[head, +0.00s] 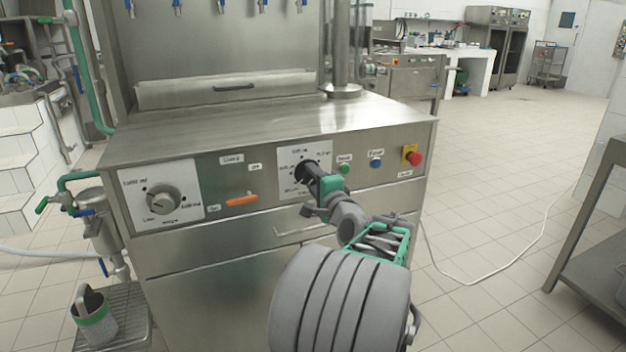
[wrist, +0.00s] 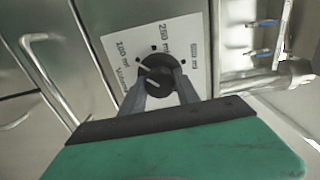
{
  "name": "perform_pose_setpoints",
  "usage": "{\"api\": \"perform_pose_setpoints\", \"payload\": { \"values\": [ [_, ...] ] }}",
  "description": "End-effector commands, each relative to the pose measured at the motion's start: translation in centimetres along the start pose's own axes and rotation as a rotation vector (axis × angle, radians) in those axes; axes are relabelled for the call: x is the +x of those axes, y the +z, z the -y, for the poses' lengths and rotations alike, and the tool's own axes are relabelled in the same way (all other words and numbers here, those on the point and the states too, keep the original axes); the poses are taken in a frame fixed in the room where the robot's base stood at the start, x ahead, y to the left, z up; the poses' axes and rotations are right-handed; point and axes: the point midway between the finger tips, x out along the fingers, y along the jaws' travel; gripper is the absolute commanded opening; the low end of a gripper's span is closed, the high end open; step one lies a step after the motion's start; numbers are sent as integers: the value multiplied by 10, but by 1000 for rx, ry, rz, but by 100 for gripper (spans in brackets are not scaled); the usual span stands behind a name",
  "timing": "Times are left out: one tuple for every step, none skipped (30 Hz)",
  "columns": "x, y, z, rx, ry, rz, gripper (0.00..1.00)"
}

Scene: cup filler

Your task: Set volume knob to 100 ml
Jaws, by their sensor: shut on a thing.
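The black round volume knob (wrist: 158,78) sits on a white dial plate (wrist: 195,45) in the wrist view. The plate has dots and labels, among them "100 ml" and "250 ml". A pale line shows on the knob face, but I cannot tell for sure which mark it points at. My gripper (wrist: 160,88) has its two grey fingers on either side of the knob and is shut on it. In the head view my gripper (head: 306,172) reaches the same dial plate (head: 318,150) on the machine front and hides most of the knob.
A second grey knob (head: 161,200) is on the panel's left. An orange lever (head: 242,199) lies between the dials. To the right are a green button (head: 344,169), a blue button (head: 376,162) and a red stop button (head: 415,158). A drawer handle (head: 300,229) is below.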

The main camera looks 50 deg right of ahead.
Motion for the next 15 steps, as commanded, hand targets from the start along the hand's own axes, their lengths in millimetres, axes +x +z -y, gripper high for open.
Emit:
{"api": "perform_pose_setpoints", "payload": {
  "values": [
    [0,0,-1,-1,2,0,0],
    [0,0,-1,-1,2,0,38],
    [0,0,-1,0,2,0,41],
    [0,0,-1,0,2,0,44],
    [0,0,-1,0,1,0,46],
    [0,0,-1,0,1,0,49],
    [0,0,-1,0,1,0,52],
    [0,0,0,0,1,0,54],
    [0,0,0,0,1,0,58],
    [0,0,0,0,1,0,59],
    [0,0,0,0,1,0,59],
    [0,0,0,0,1,0,59],
    [0,0,0,0,1,0,59],
    [0,0,0,1,1,0,59],
    [0,0,0,1,1,0,59]
  ]
}}
